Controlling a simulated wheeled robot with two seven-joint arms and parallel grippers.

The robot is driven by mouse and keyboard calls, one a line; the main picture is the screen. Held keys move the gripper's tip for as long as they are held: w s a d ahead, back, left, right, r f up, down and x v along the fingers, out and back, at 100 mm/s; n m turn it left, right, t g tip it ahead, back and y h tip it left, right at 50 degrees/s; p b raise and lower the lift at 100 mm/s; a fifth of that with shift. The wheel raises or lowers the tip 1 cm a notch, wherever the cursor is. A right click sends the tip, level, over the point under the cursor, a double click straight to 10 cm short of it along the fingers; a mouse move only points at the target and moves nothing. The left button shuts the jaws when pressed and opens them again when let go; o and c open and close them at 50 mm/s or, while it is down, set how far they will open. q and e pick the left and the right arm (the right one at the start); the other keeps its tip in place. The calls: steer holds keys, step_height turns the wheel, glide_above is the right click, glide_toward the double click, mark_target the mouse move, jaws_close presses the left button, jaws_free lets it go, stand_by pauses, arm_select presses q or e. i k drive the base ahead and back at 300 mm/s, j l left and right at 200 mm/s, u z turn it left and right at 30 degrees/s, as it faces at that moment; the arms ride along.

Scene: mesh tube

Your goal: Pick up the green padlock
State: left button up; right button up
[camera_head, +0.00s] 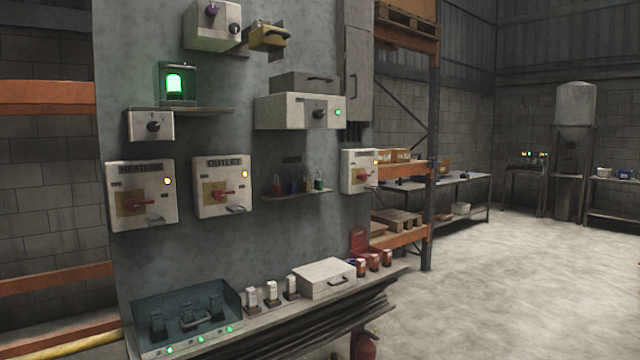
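The green padlock (319,184) sits at the right end of a small wall shelf (297,195) on the grey panel. To its left on the same shelf are small padlocks: a red one (278,187) and a blue one (306,186), with a dark yellowish one (293,187) between them. They are small in the picture and details are hard to make out. Neither of my grippers shows in the head view.
Switch boxes with red handles (224,186) flank the shelf, with another box (359,171) at right. Below, a ledge carries a teal tray (185,312), a white case (322,278) and several small items. Open concrete floor (500,270) lies to the right.

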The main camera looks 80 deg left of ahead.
mark_target(318, 183)
steer(key=u, duration=2.8)
steer(key=i+l+z, duration=0.1)
steer(key=i+z, duration=0.4)
steer(key=i, duration=0.15)
steer(key=i+l+z, duration=0.2)
steer(key=i+z, duration=0.2)
steer(key=i, duration=0.35)
steer(key=i+z, duration=0.35)
steer(key=i, duration=0.45)
steer(key=i+u, duration=0.35)
steer(key=i+l+u, duration=0.1)
steer(key=i+u, duration=0.25)
steer(key=i+l+u, duration=0.2)
steer(key=u, duration=0.15)
steer(key=i, duration=0.1)
